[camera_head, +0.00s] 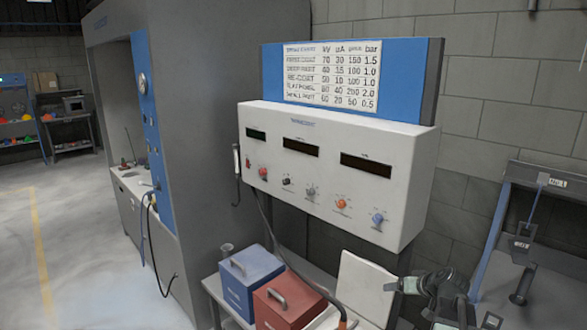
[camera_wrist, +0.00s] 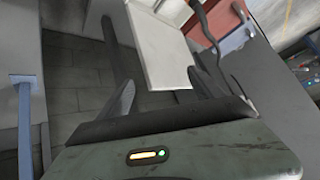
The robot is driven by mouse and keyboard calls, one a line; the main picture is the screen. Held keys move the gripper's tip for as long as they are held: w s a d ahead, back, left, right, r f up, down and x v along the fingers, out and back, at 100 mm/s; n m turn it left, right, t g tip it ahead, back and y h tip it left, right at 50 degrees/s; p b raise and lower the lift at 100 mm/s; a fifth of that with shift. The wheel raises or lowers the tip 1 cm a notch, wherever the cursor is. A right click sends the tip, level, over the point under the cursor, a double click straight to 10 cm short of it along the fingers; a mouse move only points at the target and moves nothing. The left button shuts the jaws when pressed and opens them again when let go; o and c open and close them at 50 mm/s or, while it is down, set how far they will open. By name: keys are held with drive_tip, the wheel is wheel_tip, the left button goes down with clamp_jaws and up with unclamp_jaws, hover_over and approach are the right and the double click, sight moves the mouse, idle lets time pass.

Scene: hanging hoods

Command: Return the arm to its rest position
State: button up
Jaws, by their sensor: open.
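My gripper (camera_head: 394,285) shows at the lower right of the head view, with my folded arm behind it. A white panel (camera_wrist: 162,45) shows beyond the fingertips in the wrist view. In the head view the fingertips overlap the right edge of this white panel (camera_head: 362,284); I cannot tell whether they touch it.
A blue box (camera_head: 250,285) and a red box (camera_head: 288,305) stand on a grey table (camera_head: 213,284) left of the panel. A white control unit (camera_head: 330,175) hangs above. A grey stand (camera_head: 535,255) is at right. Open floor (camera_head: 80,240) lies far left.

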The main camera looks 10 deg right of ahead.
drive_tip(key=s+a+f+g, duration=0.3)
drive_tip(key=s+a, duration=0.1)
drive_tip(key=a, duration=0.6)
drive_tip(key=s+a+f+n+g+b, duration=0.1)
drive_tip(key=s+a+f+g, duration=0.2)
drive_tip(key=a, duration=0.7)
drive_tip(key=s+a+f+g+h, duration=0.1)
drive_tip(key=s+a+f+g, duration=0.2)
drive_tip(key=a, duration=0.7)
drive_tip(key=shift+s+a+n+b, duration=0.3)
drive_tip(key=shift+s, duration=0.75)
